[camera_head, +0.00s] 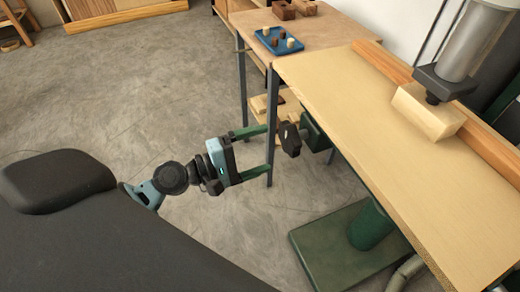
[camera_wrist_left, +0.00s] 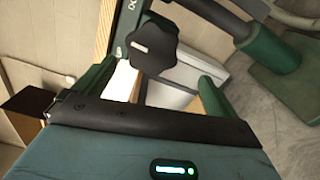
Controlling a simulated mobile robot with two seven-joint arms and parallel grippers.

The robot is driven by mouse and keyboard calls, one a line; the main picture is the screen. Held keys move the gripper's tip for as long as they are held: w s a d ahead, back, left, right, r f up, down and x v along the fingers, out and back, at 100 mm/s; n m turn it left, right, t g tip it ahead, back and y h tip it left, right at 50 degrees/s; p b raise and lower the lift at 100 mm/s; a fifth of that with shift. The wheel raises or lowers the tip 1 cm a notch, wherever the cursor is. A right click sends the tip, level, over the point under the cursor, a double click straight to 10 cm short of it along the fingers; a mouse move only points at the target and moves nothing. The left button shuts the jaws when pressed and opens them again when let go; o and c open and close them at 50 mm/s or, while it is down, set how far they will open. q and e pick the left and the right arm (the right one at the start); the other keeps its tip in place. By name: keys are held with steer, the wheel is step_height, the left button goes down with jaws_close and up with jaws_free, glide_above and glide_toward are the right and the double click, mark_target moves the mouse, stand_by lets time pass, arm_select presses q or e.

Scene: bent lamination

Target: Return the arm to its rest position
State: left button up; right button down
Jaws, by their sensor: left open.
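My left arm comes in from the left in the head view. Its left gripper (camera_head: 268,149) has two green fingers spread apart, with nothing between them. A black lobed knob (camera_head: 290,139) on the green machine (camera_head: 315,132) sits just past the fingertips. In the left wrist view the knob (camera_wrist_left: 152,45) shows beyond the gap between the fingers. I cannot tell how close the fingers are to it, but they are not shut on it. My right gripper is in neither view.
A wooden-topped press table (camera_head: 370,110) is on the right, with a wood block (camera_head: 428,110) under a grey cylinder (camera_head: 477,38). Behind it a side table (camera_head: 325,33) bears a blue tray (camera_head: 279,41) with small pieces. A green base plate (camera_head: 325,250) lies below. The concrete floor (camera_head: 130,90) at left is clear.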

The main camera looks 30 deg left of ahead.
arm_select(q)
steer(key=s+f+m+g+y+p, duration=0.2)
steer(key=s+f+m+y+p, duration=0.25)
steer(key=s+f, duration=0.65)
steer(key=s+f+m+g+y+p, duration=0.1)
steer(key=s+f+m+y+p, duration=0.1)
steer(key=s+m, duration=0.3)
steer(key=s+d+f+m+g+y+p, duration=0.1)
steer(key=s+m, duration=0.4)
steer(key=s, duration=0.8)
step_height(320, 180, down, 2)
steer(key=shift+f+g+y+p, duration=0.25)
steer(key=shift+g+y+p, duration=0.5)
steer(key=shift+p, duration=0.2)
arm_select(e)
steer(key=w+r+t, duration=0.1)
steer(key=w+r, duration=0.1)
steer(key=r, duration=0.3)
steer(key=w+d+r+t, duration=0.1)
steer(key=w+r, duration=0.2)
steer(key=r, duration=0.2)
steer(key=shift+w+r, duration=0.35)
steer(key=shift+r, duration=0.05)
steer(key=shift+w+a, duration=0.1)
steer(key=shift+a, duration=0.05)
arm_select(q)
steer(key=shift+d, duration=0.1)
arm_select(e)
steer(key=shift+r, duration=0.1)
